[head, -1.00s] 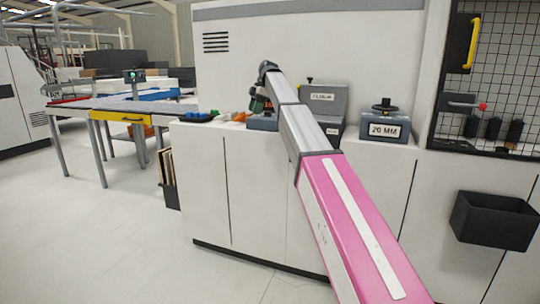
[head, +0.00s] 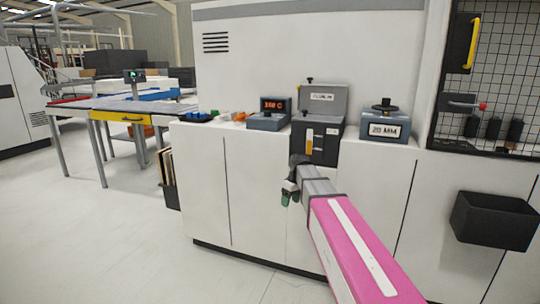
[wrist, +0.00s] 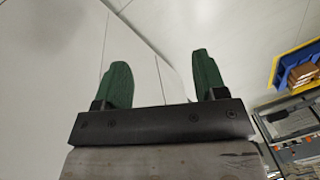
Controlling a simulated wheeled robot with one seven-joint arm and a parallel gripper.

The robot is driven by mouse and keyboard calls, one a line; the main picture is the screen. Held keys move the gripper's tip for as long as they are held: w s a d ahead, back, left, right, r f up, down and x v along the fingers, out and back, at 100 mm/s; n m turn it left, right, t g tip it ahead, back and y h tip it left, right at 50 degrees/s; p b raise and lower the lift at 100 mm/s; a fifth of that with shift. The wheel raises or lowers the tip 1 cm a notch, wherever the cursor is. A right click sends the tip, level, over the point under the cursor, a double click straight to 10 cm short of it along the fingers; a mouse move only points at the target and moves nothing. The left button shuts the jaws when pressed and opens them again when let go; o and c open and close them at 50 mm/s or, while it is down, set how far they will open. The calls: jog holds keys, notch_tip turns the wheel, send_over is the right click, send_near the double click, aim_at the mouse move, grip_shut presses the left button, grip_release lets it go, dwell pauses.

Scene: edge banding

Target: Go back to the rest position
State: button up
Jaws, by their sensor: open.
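My gripper (head: 290,196) is low in front of the white machine cabinet (head: 262,180) in the head view, below the level of its top. In the wrist view its two green fingers (wrist: 162,82) stand wide apart with nothing between them. The pale cabinet panels fill the space beyond the fingers. My pink and grey arm reaches up from the lower right of the head view.
On the cabinet top stand a control box (head: 270,114) with a red "180 C" display, a dark grey box with its lid raised (head: 318,138), and a "20 MM" knob unit (head: 386,124). A black bin (head: 495,220) hangs at right. The floor (head: 110,240) at left is clear.

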jog(key=s+d+f+m+h, duration=0.1)
jog(key=s+d+f+m, duration=0.3)
jog(key=s+f, duration=0.4)
jog(key=s+d+f+m+h, duration=0.1)
jog(key=s+d+f+m, duration=0.3)
jog(key=s, duration=0.9)
notch_tip(320, 180, down, 4)
jog(key=shift+s+d+f+m, duration=0.1)
jog(key=shift+s+d+m, duration=0.25)
jog(key=shift+d, duration=0.65)
